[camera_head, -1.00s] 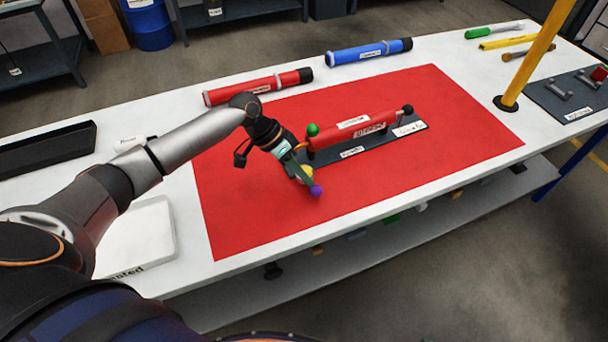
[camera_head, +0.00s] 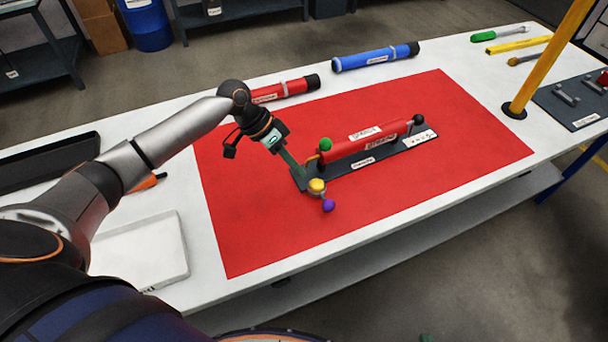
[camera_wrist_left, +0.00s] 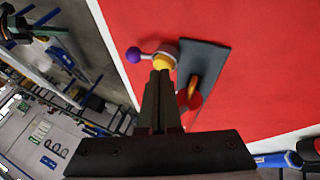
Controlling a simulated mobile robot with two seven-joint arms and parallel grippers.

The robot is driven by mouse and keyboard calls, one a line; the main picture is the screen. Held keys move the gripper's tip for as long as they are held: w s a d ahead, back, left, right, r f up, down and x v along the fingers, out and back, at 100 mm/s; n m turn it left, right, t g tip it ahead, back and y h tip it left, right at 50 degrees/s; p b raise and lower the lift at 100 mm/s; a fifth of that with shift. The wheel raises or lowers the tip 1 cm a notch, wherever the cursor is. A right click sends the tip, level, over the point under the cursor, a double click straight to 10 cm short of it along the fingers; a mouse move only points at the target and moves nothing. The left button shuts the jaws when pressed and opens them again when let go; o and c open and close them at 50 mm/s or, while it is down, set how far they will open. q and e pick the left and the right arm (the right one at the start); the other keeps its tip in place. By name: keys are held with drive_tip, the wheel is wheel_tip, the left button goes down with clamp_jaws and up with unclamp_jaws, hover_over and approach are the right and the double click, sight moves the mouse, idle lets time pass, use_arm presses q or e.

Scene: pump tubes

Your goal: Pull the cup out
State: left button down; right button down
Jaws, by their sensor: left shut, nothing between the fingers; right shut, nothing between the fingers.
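A small round fitting with a yellow top (camera_head: 317,185) and a purple ball (camera_head: 328,205) on a short rod is at the near left end of the pump's dark base plate (camera_head: 345,168). I cannot tell whether this is the cup. The red pump tube (camera_head: 375,140) lies along the plate, with a green ball (camera_head: 326,144) at its left end and a black ball (camera_head: 418,120) at its right end. My left gripper (camera_head: 299,179) is shut and empty, just left of the yellow top. In the left wrist view its fingers (camera_wrist_left: 159,80) reach close to the yellow top (camera_wrist_left: 164,62); contact is unclear.
The base plate lies on a red mat (camera_head: 440,180). A red tube (camera_head: 285,89) and a blue tube (camera_head: 375,57) lie behind it. A white tray (camera_head: 140,250) and a black tray (camera_head: 40,165) are at left. A yellow post (camera_head: 545,60) stands at right.

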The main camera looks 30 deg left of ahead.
use_arm(q)
drive_tip(key=v, duration=0.6)
drive_tip(key=shift+s+d, duration=0.15)
drive_tip(key=shift+d, duration=0.05)
drive_tip(key=shift+r, duration=0.1)
